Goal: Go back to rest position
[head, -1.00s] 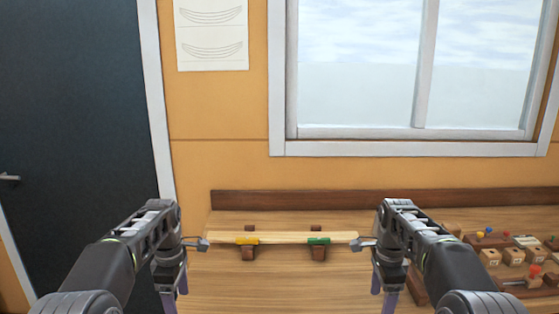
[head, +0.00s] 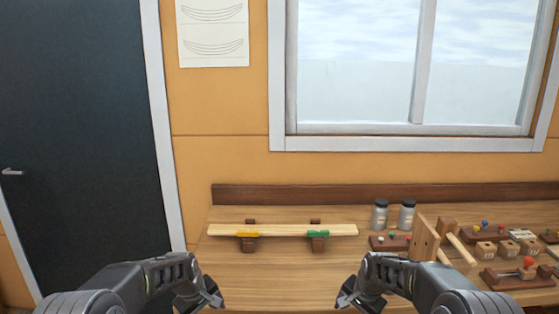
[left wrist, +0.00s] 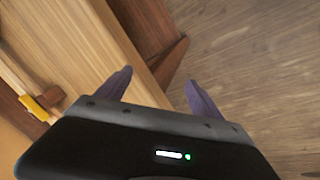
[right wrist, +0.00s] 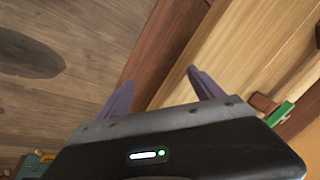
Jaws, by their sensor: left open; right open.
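In the head view my left gripper (head: 212,296) and my right gripper (head: 347,297) are low in the picture, over the front of the bench and apart from the plank. In the left wrist view the left gripper's purple fingers (left wrist: 160,85) are spread with nothing between them. In the right wrist view the right gripper's purple fingers (right wrist: 160,90) are spread and empty too. A long pale plank (head: 280,230) lies across two brown wooden supports on the bench, with a yellow clamp (head: 247,234) and a green clamp (head: 318,234) on it.
The wooden bench (head: 270,270) is clear in front of the plank. To the right stand two jars (head: 380,215), a wooden mallet (head: 455,240), and racks of small blocks and pegs (head: 515,275). A dark door (head: 75,140) is at the left.

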